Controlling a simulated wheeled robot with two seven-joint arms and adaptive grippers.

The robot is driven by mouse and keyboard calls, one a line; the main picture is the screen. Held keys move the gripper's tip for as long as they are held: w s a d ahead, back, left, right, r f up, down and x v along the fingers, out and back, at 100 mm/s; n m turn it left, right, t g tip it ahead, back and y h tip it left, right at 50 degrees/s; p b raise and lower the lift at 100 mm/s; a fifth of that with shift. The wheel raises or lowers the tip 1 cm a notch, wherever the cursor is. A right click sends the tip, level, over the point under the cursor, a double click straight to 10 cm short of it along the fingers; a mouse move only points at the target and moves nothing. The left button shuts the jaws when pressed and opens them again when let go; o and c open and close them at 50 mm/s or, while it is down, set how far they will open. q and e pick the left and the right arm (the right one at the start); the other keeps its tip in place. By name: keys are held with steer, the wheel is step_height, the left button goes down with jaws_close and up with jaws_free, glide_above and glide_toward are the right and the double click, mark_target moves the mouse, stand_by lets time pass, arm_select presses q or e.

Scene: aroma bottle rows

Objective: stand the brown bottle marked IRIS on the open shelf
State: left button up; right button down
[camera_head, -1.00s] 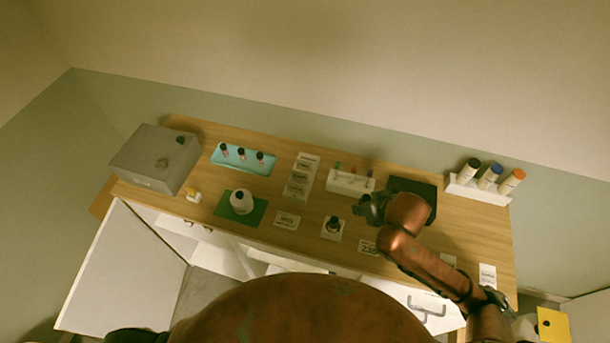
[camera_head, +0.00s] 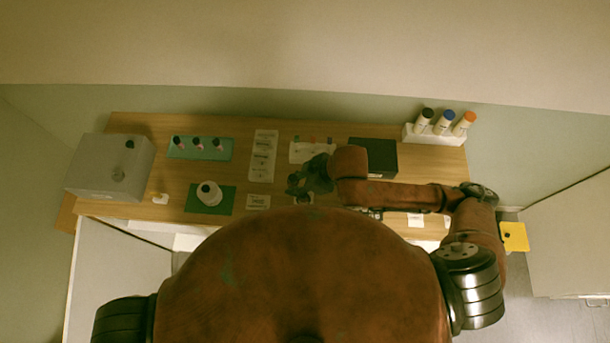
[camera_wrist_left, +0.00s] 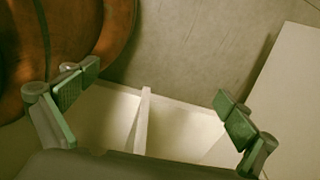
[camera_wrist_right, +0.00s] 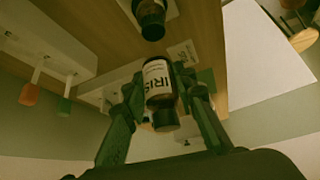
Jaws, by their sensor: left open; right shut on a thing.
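The brown bottle marked IRIS (camera_wrist_right: 159,84) is between the fingers of my right gripper (camera_wrist_right: 160,98) in the right wrist view, with its white label facing the camera and a dark cap. In the head view my right gripper (camera_head: 303,181) is above the table, in front of the white dropper rack; the bottle is hard to make out there. My left gripper (camera_wrist_left: 155,104) is open and empty in the left wrist view, with pale panels and an upright divider (camera_wrist_left: 142,122) beyond it. I cannot tell for sure which surface is the open shelf.
The wooden table (camera_head: 345,221) holds a grey box (camera_head: 105,168), a teal tray (camera_head: 200,155) with small bottles, a white round vessel (camera_head: 209,194) on a green mat, a black box (camera_head: 378,157) and a white rack (camera_head: 432,138). Another dark bottle (camera_wrist_right: 150,20) shows near my right gripper.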

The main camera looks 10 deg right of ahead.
steer(key=w+d+f, duration=0.1)
steer(key=w+f, duration=0.1)
steer(key=w+d+f+p, duration=0.1)
steer(key=w+d+f, duration=0.2)
steer(key=w+f, duration=0.1)
steer(key=shift+w+d+f, duration=0.1)
steer(key=shift+w+d, duration=0.1)
steer(key=shift+w, duration=0.05)
steer(key=shift+w+d+f, duration=0.25)
steer(key=shift+w+f, duration=0.05)
steer(key=shift+f, duration=0.2)
step_height(320, 180, down, 2)
steer(key=shift+f+p, duration=0.15)
steer(key=shift+p, duration=0.5)
arm_select(q)
steer(key=r, duration=0.1)
steer(key=w+r, duration=0.1)
steer(key=r, duration=0.1)
steer(key=shift+w, duration=0.1)
arm_select(e)
steer(key=shift+f, duration=0.35)
steer(key=shift+f, duration=0.15)
steer(key=c, duration=1.6)
jaws_free()
